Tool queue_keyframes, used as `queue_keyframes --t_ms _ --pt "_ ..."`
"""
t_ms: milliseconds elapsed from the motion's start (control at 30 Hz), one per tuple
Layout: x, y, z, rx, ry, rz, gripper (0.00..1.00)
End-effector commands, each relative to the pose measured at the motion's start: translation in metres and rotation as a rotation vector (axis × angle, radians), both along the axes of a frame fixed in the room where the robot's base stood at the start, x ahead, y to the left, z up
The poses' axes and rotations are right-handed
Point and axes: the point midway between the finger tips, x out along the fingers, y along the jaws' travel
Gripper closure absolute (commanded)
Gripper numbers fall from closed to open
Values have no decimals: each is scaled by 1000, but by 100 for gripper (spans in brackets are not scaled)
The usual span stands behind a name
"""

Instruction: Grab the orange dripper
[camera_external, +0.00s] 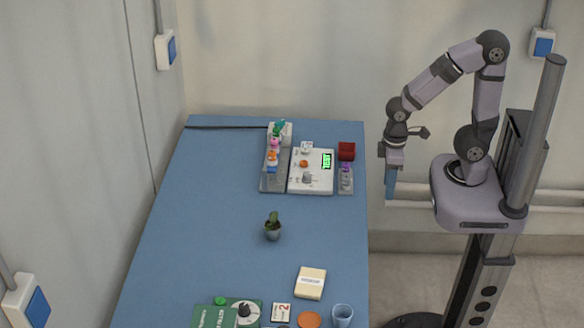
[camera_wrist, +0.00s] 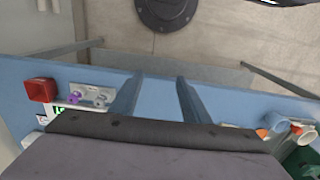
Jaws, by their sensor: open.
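A small orange piece (camera_external: 272,155), which looks like the orange dripper, stands in a row of coloured pieces on the left grey strip (camera_external: 271,184) at the back of the blue table. A pink piece (camera_external: 274,142) is behind it and a blue one (camera_external: 271,168) in front. Another small orange piece (camera_external: 304,163) sits on the white panel to the right; its shape is too small to tell. My gripper (camera_external: 390,188) points down beyond the table's right edge, well away from both. In the wrist view my gripper (camera_wrist: 158,100) is open, with nothing between its fingers.
A red block (camera_external: 346,151) and purple pieces (camera_external: 346,168) stand at the table's right edge, nearest my gripper. A potted plant (camera_external: 273,227) stands mid-table. The table's left side is clear.

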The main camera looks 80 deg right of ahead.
Motion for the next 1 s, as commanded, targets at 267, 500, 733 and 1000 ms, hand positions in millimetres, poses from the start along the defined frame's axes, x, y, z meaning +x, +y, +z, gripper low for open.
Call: queue_keyframes --t_ms 267,500,733,1000 --pt "23 -24 2 -123 78 249 57" --pt "89 -73 3 -392 251 752 57" --pt "185 -104 5 -702 450 1238 57" --pt "284 -98 5 -1031 648 1632 57"
